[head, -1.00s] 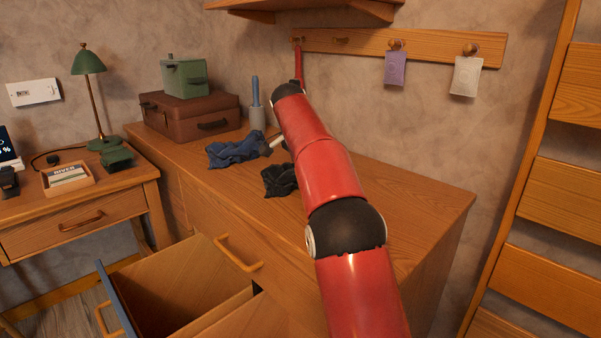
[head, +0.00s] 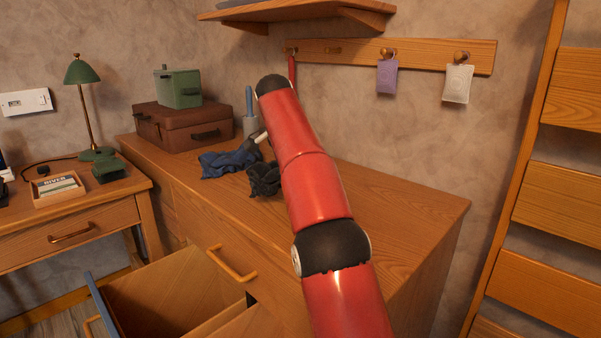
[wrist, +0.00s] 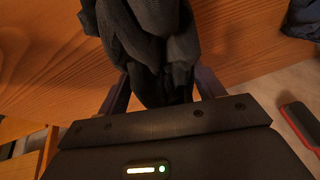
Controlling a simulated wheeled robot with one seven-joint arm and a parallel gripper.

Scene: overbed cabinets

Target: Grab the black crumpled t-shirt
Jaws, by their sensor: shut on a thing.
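The black crumpled t-shirt (head: 264,179) is on the wooden dresser top in the head view, partly hidden behind my red arm. In the wrist view the dark cloth (wrist: 150,50) fills the space between the two fingers of my gripper (wrist: 160,90), which is shut on it. The cloth bunches down between the fingers. In the head view my arm hides the gripper. A dark blue crumpled cloth (head: 229,162) lies just left of the black t-shirt.
A brown case (head: 183,126) with a green box (head: 178,88) on it stands at the dresser's back left. An open drawer (head: 165,290) juts out below. The dresser top (head: 400,205) is clear on the right. Pouches hang from a peg rail (head: 430,57).

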